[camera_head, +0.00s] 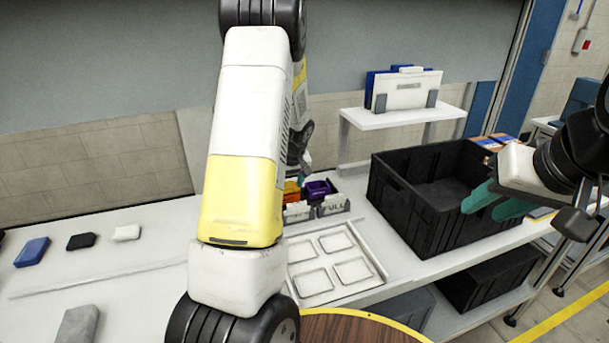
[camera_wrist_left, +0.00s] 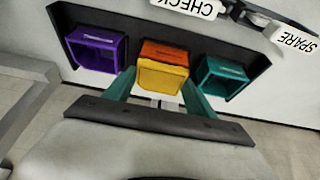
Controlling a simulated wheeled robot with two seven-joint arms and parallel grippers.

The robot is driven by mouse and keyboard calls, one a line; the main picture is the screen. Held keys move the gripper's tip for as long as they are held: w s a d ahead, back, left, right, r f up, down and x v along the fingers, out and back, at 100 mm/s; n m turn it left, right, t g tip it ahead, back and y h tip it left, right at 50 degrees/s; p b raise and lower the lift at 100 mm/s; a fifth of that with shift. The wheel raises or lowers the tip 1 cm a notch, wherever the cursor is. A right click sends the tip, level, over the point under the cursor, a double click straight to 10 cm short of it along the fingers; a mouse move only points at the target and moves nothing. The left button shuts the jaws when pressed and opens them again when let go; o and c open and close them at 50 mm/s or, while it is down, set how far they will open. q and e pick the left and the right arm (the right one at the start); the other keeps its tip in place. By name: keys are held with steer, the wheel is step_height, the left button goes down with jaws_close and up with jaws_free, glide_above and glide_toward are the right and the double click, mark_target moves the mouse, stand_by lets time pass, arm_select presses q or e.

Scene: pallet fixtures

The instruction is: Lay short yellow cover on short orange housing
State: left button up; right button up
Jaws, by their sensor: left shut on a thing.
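The short yellow cover (camera_wrist_left: 162,77) is held between the teal fingers of my left gripper (camera_wrist_left: 159,82) in the left wrist view. The short orange housing (camera_wrist_left: 164,52) shows directly behind and above the cover in that picture, in a dark tray. The cover hides its lower part, so I cannot tell whether they touch. In the head view my left arm hides most of the left gripper, and the orange housing (camera_head: 291,186) shows small beside the arm. My right gripper (camera_head: 481,212) has its teal fingers apart, empty, in front of the black crate.
A purple housing (camera_wrist_left: 97,50) and a teal housing (camera_wrist_left: 222,76) flank the orange one in the dark tray (camera_wrist_left: 128,22). A white panel with four recesses (camera_head: 333,266) lies in front. The big black crate (camera_head: 425,210) stands to the right. Blue, black and white pieces lie at left.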

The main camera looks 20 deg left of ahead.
arm_select(q)
steer(key=shift+f, duration=0.2)
steer(key=o, duration=1.4)
steer(key=v, duration=0.7)
steer(key=shift+r, duration=0.35)
steer(key=shift+s+d, duration=0.15)
